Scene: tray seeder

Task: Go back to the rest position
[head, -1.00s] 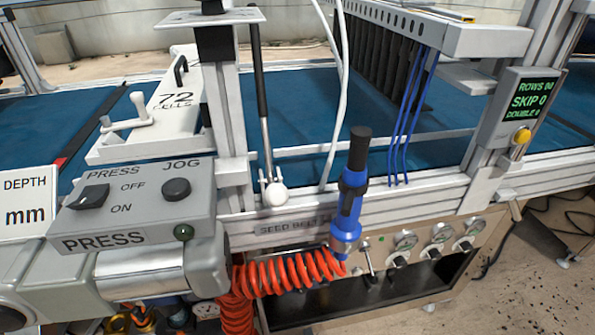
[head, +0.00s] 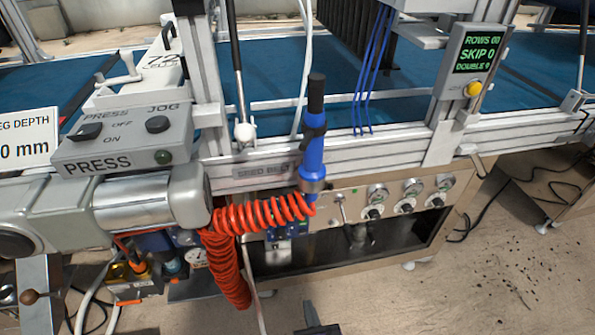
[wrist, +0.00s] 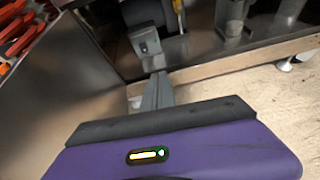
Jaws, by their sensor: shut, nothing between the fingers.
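My gripper (head: 311,314) shows at the bottom edge of the head view, low in front of the machine and over the floor. Only its dark front end is in that picture. In the wrist view its purple body fills the bottom, and the grey fingers (wrist: 157,84) point away from it. The fingers are together and hold nothing. They appear apart from the machine's lower frame beyond them.
The seeder's open lower bay (head: 345,250) lies ahead of my gripper. A coiled red hose (head: 228,262) hangs to its left, below a blue tool (head: 312,157). The PRESS control box (head: 120,142) is at left. Bare floor (head: 440,295) lies to the right.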

